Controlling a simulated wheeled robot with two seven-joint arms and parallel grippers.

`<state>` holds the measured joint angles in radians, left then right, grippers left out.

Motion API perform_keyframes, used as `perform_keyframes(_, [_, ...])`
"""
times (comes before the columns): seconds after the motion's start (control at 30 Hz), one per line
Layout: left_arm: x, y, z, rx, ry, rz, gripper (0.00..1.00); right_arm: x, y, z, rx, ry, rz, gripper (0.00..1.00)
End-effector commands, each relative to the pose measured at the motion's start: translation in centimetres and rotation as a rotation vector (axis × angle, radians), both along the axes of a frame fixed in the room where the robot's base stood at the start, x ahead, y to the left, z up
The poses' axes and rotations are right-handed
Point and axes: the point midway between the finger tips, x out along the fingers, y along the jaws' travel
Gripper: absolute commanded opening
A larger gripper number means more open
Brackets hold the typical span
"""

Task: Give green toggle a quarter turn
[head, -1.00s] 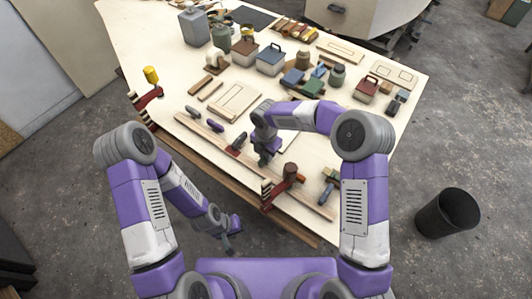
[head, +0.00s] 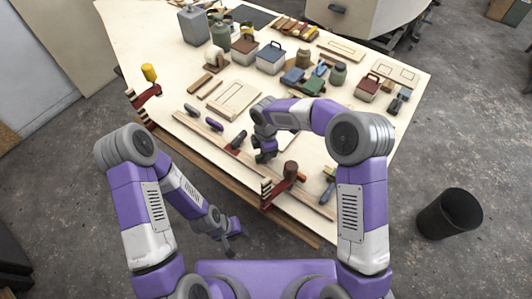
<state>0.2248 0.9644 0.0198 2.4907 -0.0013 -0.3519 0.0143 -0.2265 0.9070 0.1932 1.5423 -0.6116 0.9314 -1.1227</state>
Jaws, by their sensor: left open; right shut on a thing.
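A long wooden rail (head: 200,131) along the near side of the table carries a row of toggles: a grey one (head: 191,109), a purple one (head: 214,125) and a dark red one (head: 237,140). My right gripper (head: 264,157) points down at the rail just right of the dark red one. It is shut on a small dark greenish thing there, which fits the green toggle; my fingers hide most of it, so its angle cannot be told. My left gripper (head: 228,247) is open and empty, low in front of the table's near edge.
A red clamp (head: 287,180) stands at the near edge right of my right gripper; another clamp with a yellow handle (head: 149,74) is at the left edge. Boxes, jars and tools crowd the far table. A flat wooden board (head: 234,98) lies behind the rail. A black bin (head: 449,213) stands right.

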Motion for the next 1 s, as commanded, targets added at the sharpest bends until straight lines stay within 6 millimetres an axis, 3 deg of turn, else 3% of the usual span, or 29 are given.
perform_keyframes(0.6, [0.0, 0.0, -1.6, 0.0, 0.0, 0.0, 0.43, 0.0, 0.0, 0.0, -0.001, -0.002, -0.576, 0.0])
perform_keyframes(1.0, [0.0, 0.0, -2.0, 0.0, 0.0, 0.0, 0.43, 0.1, 0.0, 0.1, 0.0, -0.002, -0.823, 0.0])
